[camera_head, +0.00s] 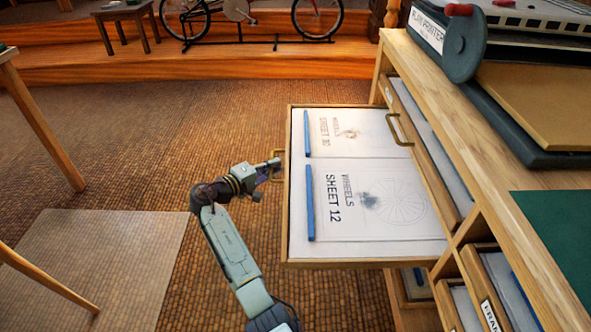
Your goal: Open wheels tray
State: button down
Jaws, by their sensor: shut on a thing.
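The wheels tray (290,215) is a wooden-edged drawer pulled far out to the left from the cabinet. Two sheets lie in it, marked "WHEELS SHEET 12" (385,205) and "WHEELS SHEET 30" (365,135), each with a blue strip along its left end. My gripper (268,178) is at the middle of the tray's front edge, shut on the tray's handle. The handle is mostly hidden by the fingers.
The wooden cabinet (480,150) holds other trays, one with a brass handle (400,130) just above the wheels tray. A plan printer (465,45) stands on top. Bare floor (190,130) lies left of the tray; a table leg (45,130) is at far left.

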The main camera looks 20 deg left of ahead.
jog(key=shift+s+a+b, duration=0.15)
jog(key=shift+s+a, duration=0.1)
jog(key=shift+a, duration=0.5)
jog(key=shift+s+a+b, duration=0.15)
jog(key=shift+s+a, duration=0.05)
jog(key=shift+a, duration=0.6)
jog(key=shift+s+a+b, duration=0.15)
jog(key=shift+s+a, duration=0.1)
jog(key=shift+a, duration=0.5)
jog(key=c, duration=1.7)
grip_release()
jog(key=v, duration=1.2)
jog(key=shift+r, duration=0.1)
